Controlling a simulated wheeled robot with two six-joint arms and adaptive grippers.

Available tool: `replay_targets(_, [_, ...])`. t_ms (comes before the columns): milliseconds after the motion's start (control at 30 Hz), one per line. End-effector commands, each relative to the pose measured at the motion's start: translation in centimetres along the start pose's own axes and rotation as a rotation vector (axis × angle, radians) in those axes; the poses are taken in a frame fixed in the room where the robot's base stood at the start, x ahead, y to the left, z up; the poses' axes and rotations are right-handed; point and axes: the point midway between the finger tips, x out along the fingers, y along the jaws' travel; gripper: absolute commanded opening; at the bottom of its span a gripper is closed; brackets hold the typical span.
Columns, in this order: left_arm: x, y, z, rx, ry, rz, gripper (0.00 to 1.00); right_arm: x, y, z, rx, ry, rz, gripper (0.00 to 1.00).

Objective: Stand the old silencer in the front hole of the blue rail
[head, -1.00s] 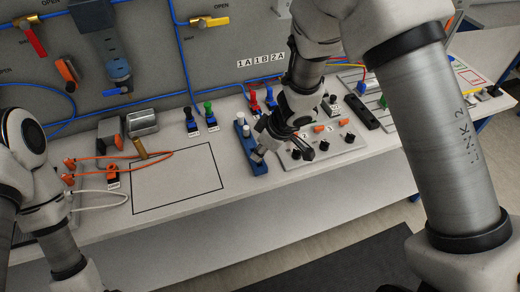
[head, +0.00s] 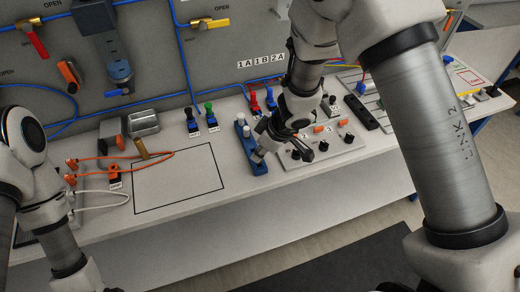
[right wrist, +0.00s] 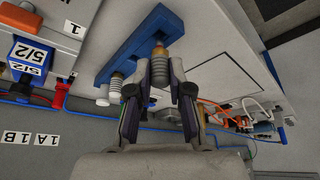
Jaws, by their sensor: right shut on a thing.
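The blue rail (head: 260,169) lies on the bench right of the black-outlined square. Two silencers stand at its far end: a white one (head: 240,118) and another (head: 246,131) beside it. My right gripper (head: 259,156) is over the rail's front end. In the right wrist view my right gripper (right wrist: 160,88) is shut on the old silencer (right wrist: 160,73), a grey ribbed body with a reddish-brass end. That end meets the front part of the blue rail (right wrist: 130,47); how deep it sits in the hole is hidden. My left gripper is out of view.
A control panel with black and orange knobs (head: 323,145) stands close right of the rail. Blue, green and red fittings (head: 209,112) stand behind. Orange hoses and a brass piece (head: 141,148) lie at left. The outlined square (head: 180,182) is empty.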

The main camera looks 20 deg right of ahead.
Motion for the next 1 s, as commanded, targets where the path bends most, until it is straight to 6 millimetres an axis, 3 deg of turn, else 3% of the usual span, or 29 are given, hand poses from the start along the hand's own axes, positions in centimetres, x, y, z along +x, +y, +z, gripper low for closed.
replay_targets(1000, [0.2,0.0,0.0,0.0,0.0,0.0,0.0,0.8,-0.06,0.36,0.0,0.0,0.0,0.0])
